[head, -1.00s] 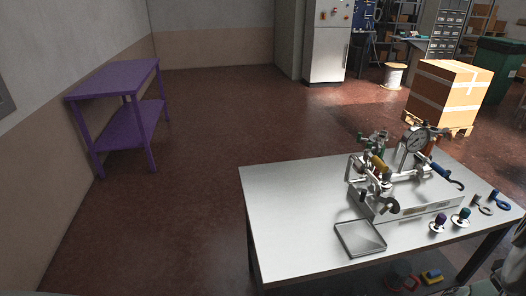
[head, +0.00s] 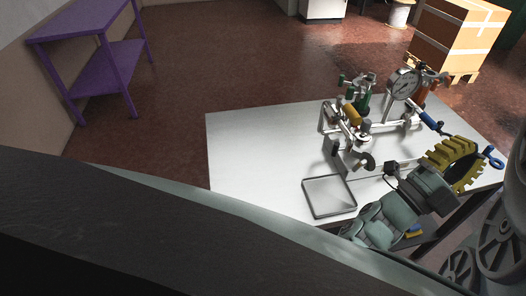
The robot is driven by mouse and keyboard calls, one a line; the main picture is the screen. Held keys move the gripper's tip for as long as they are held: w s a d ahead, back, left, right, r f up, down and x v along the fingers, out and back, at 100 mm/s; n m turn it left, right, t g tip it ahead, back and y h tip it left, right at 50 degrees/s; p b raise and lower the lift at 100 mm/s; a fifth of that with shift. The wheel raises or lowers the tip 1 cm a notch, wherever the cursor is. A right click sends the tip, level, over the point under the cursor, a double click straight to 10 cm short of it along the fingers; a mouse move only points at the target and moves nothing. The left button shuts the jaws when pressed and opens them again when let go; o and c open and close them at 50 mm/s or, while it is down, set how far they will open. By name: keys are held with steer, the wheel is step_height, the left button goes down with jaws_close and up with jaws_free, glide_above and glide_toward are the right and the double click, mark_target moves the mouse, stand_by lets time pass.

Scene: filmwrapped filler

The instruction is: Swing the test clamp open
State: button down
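A metal test fixture stands on the white table (head: 255,140), with a round dial gauge (head: 403,84) at its top. I cannot tell which is the test clamp. My gripper (head: 464,152), with ribbed yellow fingers, is over the table's right side, in front of the fixture and to its right. No held object shows. Its finger gap is unclear at this angle. My gripper and arm hide the fixture's front right.
A shallow grey tray (head: 329,196) lies at the table's front. A blue ring-ended tool (head: 495,161) shows at the right edge. A purple shelf table (head: 92,70) stands at the back left and a cardboard box (head: 455,40) at the back right. The table's left is bare.

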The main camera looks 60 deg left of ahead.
steer(key=a+f+g+y+b, duration=0.5)
steer(key=a+f, duration=0.4)
steer(key=f, duration=0.4)
steer(key=g+y+b, duration=0.4)
steer(key=y, duration=0.2)
glide_toward(354, 154)
steer(key=s, duration=0.3)
steer(key=shift+s+a+f, duration=0.35)
steer(key=shift+f, duration=0.05)
steer(key=shift+w+a+p, duration=0.2)
steer(key=shift+p, duration=0.1)
steer(key=x, duration=0.9)
steer(key=shift+w+r, duration=0.2)
steer(key=shift+w, duration=0.2)
steer(key=shift+s, duration=0.1)
